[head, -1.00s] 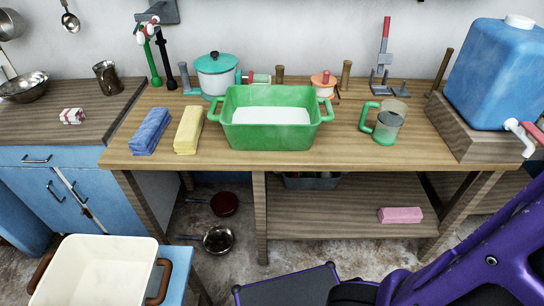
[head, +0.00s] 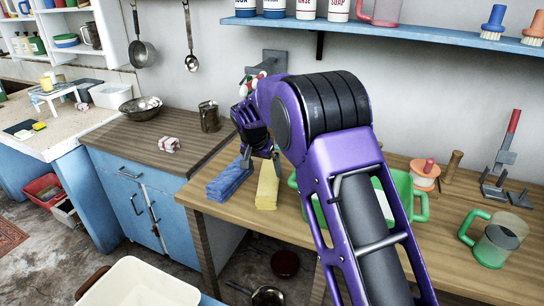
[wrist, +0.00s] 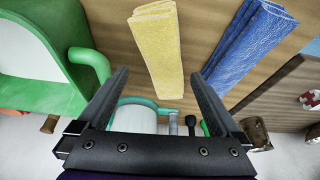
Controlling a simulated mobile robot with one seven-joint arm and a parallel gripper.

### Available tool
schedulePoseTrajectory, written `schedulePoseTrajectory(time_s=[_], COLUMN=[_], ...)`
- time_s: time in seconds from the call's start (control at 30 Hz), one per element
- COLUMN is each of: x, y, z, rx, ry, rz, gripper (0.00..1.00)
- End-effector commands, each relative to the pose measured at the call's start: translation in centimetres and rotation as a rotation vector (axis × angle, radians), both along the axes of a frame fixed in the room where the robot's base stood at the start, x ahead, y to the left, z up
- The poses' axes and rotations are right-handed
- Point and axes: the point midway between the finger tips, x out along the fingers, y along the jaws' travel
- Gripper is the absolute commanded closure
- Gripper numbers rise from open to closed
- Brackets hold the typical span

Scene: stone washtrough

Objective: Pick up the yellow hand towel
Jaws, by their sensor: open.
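The yellow hand towel (head: 267,186) lies folded in a long strip on the wooden table, just right of the folded blue towel (head: 229,180). In the wrist view the yellow towel (wrist: 158,45) is ahead of the fingers, near the middle, with the blue towel (wrist: 248,45) to its right. My gripper (wrist: 162,85) is open and empty. In the head view my gripper (head: 258,140) is above the back of the table, partly hidden by my own arm.
A green basin (head: 403,185) stands right of the yellow towel; its handle (wrist: 92,65) shows near the left finger. A green-handled cup (head: 492,240) stands further right. A brown counter (head: 150,138) with a steel bowl (head: 141,105) lies left. A shelf (head: 400,32) runs above.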

Motion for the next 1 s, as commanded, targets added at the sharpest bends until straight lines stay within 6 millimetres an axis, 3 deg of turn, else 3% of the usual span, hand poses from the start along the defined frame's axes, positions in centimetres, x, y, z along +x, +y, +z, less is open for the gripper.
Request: schedulePoseTrajectory(time_s=[0.2, 0.47, 0.7, 1.0], x=[1.6, 2.4, 3.9, 4.4], y=[-0.4, -0.5, -0.8, -0.8], z=[-3.6, -5.2, -8.5, -9.4], rx=[0.003, 0.006, 0.004, 0.006], ry=[-0.005, -0.008, -0.006, -0.01], rz=[0.001, 0.002, 0.002, 0.003], gripper=[0.0, 0.0, 0.0, 0.0])
